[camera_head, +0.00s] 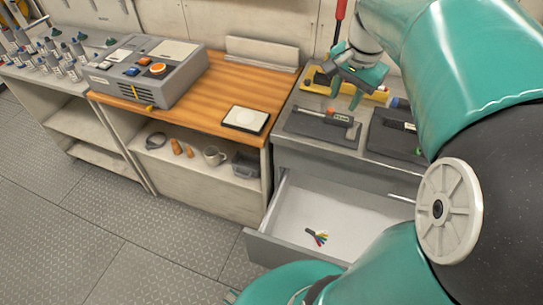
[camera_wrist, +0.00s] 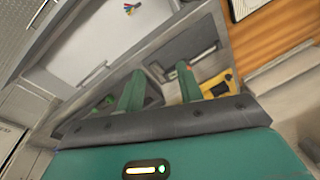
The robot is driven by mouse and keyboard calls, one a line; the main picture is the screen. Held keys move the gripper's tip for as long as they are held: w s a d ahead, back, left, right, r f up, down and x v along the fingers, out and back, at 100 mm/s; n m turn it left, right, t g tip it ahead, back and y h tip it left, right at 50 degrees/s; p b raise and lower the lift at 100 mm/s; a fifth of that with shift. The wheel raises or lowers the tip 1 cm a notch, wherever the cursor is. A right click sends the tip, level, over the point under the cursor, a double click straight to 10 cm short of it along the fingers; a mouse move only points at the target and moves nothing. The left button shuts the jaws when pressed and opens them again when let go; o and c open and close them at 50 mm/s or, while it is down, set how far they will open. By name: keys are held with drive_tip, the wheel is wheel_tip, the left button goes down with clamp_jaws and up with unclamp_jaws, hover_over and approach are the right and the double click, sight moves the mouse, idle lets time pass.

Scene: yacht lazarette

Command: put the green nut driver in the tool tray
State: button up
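My gripper (camera_head: 345,95) is above the grey counter, pointing down. Its two green fingers are apart with nothing visible between them; they also show in the wrist view (camera_wrist: 160,85). A dark flat tray (camera_head: 305,125) below it holds a grey tool with an orange-red end (camera_head: 340,118). A second dark tray (camera_head: 388,142) lies to the right, partly hidden by my arm. A small green item (camera_head: 410,127) shows on it, and green also shows in the wrist view (camera_wrist: 103,104); I cannot tell for sure that it is the nut driver. Which tray is the tool tray is unclear.
A yellow tool (camera_head: 372,92) lies at the counter's back, near a blue-ended item (camera_head: 398,102). An open drawer (camera_head: 290,215) below holds multicoloured pieces (camera_head: 317,237). A wooden bench (camera_head: 215,100) on the left carries a grey console (camera_head: 150,70) and a white pad (camera_head: 245,119).

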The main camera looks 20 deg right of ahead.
drive_tip(key=s+a+n+t, duration=0.1)
drive_tip(key=s+a+n, duration=0.1)
drive_tip(key=a+n, duration=0.2)
drive_tip(key=s+a+f+n+t, duration=0.1)
drive_tip(key=s+a+n, duration=0.2)
drive_tip(key=a, duration=0.7)
drive_tip(key=s+a+f+n+t, duration=0.1)
drive_tip(key=s+a+n, duration=0.2)
drive_tip(key=a+n, duration=0.3)
drive_tip(key=shift+a+f+t, duration=0.2)
drive_tip(key=shift+a+t, duration=0.1)
drive_tip(key=shift+a, duration=0.55)
